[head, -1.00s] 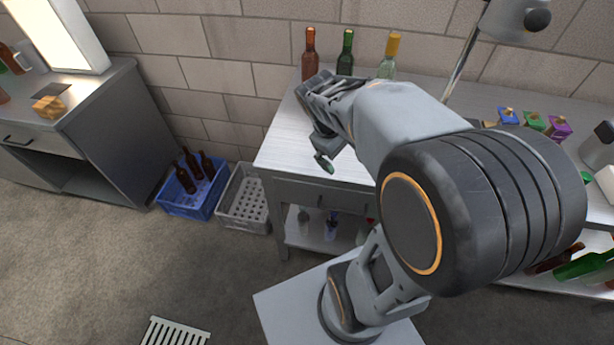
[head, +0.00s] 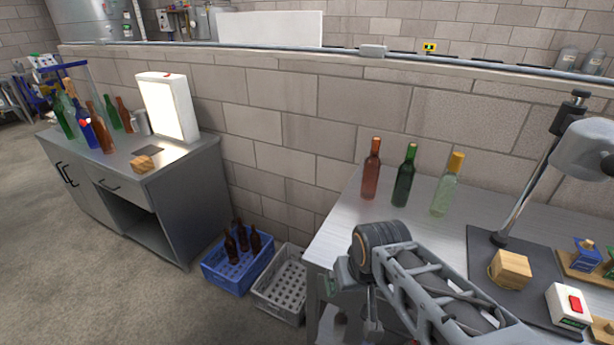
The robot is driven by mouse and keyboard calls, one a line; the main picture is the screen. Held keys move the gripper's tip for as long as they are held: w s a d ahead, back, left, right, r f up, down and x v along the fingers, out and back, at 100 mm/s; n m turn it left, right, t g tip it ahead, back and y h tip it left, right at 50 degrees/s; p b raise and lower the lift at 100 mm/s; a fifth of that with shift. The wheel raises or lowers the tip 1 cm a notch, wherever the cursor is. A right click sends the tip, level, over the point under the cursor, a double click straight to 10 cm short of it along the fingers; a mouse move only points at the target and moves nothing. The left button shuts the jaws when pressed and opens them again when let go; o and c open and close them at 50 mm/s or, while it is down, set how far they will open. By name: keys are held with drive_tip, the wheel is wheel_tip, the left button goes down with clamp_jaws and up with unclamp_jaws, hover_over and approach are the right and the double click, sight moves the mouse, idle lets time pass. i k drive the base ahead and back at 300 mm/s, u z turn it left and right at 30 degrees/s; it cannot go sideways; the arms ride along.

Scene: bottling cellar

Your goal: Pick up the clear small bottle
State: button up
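A clear, pale greenish bottle (head: 445,194) with a yellow cap stands upright on the grey metal table (head: 340,228). It is the rightmost of three bottles in a row near the wall. A green bottle (head: 404,180) and a reddish-brown bottle (head: 371,174) stand to its left. My arm reaches across the table's front left part, in front of the bottles and apart from them in the picture. My gripper (head: 345,284) is at the arm's end by the table's left edge, mostly hidden by the wrist. Its fingers cannot be made out.
A desk lamp (head: 520,190) stands on a dark mat (head: 485,246) to the right, with a wooden block (head: 510,269) and a white box with a red switch (head: 569,306). A blue crate (head: 222,277) and grey crate (head: 270,299) sit on the floor left of the table.

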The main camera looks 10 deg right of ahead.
sight(444, 193)
drive_tip(key=z, duration=0.1)
drive_tip(key=k, duration=1)
drive_tip(key=u, duration=1)
drive_tip(key=i, duration=0.8)
drive_tip(key=z, duration=0.55)
drive_tip(key=i, duration=0.85)
drive_tip(key=z, duration=0.85)
